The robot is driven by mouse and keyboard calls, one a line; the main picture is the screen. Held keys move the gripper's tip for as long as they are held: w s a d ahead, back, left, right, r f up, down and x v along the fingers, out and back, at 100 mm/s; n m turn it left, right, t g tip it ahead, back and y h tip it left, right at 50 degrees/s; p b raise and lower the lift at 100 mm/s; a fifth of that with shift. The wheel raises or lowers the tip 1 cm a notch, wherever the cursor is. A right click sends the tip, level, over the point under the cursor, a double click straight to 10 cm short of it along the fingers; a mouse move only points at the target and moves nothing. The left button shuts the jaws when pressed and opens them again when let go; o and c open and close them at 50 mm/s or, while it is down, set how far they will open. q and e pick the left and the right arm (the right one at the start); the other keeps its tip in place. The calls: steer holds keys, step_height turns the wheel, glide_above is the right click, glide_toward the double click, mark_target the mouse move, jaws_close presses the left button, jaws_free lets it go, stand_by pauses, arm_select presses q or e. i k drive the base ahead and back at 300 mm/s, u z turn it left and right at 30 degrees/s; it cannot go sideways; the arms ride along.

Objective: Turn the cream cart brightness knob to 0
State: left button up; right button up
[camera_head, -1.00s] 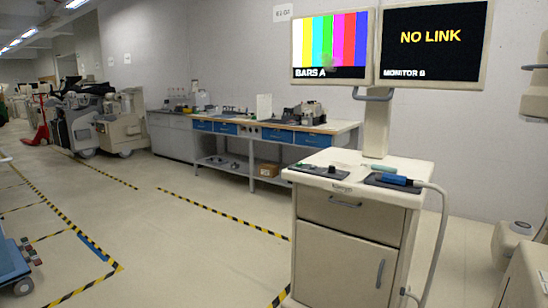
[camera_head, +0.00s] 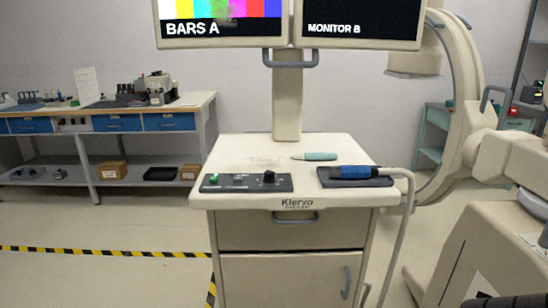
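The cream cart (camera_head: 290,237) stands in the middle of the camera_head view, with a drawer, a door and a flat top. A dark control panel (camera_head: 228,184) lies at the left front of its top. The panel bears a black round knob (camera_head: 269,177) towards its right end and a green button (camera_head: 213,179) at its left end. The panel's markings and the knob's setting are too small to read. Neither of my grippers is in view.
A blue-handled probe (camera_head: 357,172) rests on a dark pad, its cable hanging at the cart's right. A teal pen-like tool (camera_head: 315,156) lies behind. Two monitors (camera_head: 222,22) stand above. Cream machinery (camera_head: 470,250) crowds the right; floor at left is clear. A workbench (camera_head: 110,122) stands behind.

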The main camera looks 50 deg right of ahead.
mark_target(269, 176)
steer(key=z, duration=1.05)
steer(key=i, duration=1)
steer(key=z, duration=1.1)
